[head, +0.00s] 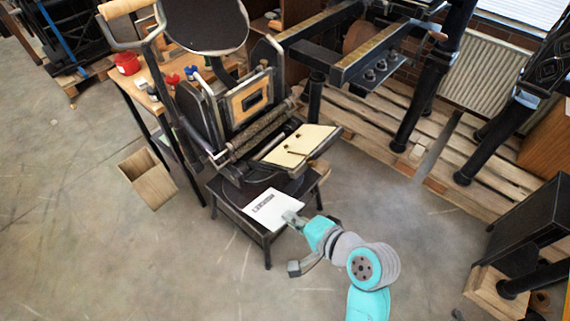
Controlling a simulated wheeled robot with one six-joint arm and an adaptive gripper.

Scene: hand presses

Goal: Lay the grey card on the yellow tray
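A pale, nearly white card (268,207) with a small dark printed mark lies over the front of the low dark stand below the hand press. No clearly grey card shows besides it. My gripper (290,217) is at the card's right front edge, seen from behind and small. Its fingers overlap the edge, and I cannot tell if they are shut on it. A cream-yellow flat panel (311,137), perhaps the yellow tray, sits tilted at the press's right front, behind the card. A few small dark pieces are on it.
The black hand press (208,110) with its roller stands behind the card. A wooden workbench (137,90) with red and blue items is at the left. An open cardboard box (148,178) lies on the floor. Black press legs (420,100) stand on pallets at the right. Floor at front left is clear.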

